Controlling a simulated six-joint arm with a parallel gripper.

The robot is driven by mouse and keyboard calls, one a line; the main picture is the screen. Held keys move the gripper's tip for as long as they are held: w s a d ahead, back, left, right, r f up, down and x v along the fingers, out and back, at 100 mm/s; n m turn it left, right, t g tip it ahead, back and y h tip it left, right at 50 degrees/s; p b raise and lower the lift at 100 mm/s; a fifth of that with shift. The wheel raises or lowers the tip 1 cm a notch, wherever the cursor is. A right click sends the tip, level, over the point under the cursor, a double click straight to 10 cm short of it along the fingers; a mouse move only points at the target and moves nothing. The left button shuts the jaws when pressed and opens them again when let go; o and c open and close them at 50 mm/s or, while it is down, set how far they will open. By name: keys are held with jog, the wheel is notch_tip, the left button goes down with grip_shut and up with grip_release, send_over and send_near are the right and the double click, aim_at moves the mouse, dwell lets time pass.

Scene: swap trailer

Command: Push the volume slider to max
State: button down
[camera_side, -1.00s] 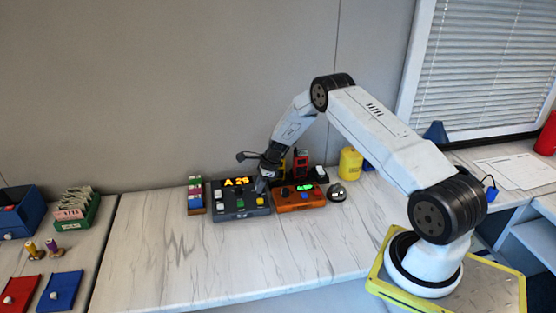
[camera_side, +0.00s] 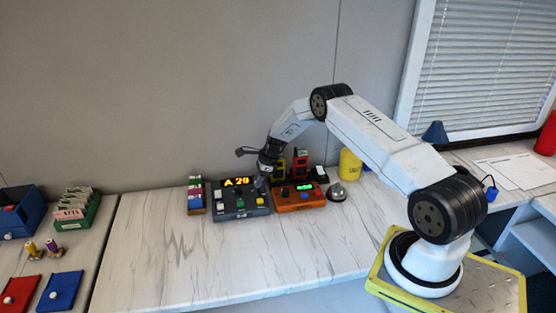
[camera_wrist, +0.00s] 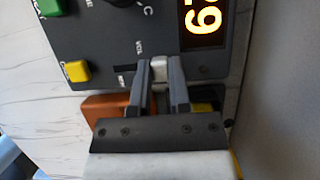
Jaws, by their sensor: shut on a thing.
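The dark grey console (camera_side: 240,212) stands on the counter, with an orange lit display (camera_wrist: 203,18) and coloured buttons. Its volume slider slot (camera_wrist: 123,69), marked VOL with a MIN label at the visible end, shows in the wrist view. The pale slider knob (camera_wrist: 159,68) sits between my fingertips, to the right of the bare slot and away from the MIN label. My gripper (camera_wrist: 158,72) is shut on this knob; in the side view it (camera_side: 262,184) reaches down to the console's right side. The far end of the slot is hidden behind the fingers.
An orange box (camera_side: 300,197) with a green display stands close at the console's right. A rack of coloured blocks (camera_side: 195,195) is at its left. A silver bell (camera_side: 337,192) and yellow canister (camera_side: 350,164) stand further right. The counter in front is clear.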

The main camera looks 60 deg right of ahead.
jog(key=c, duration=0.6)
grip_release()
jog(key=shift+o, duration=0.2)
jog(key=shift+r, duration=0.1)
jog(key=v, duration=0.7)
jog(key=shift+r, duration=0.25)
jog(key=shift+s+d, duration=0.1)
jog(key=shift+s, duration=0.05)
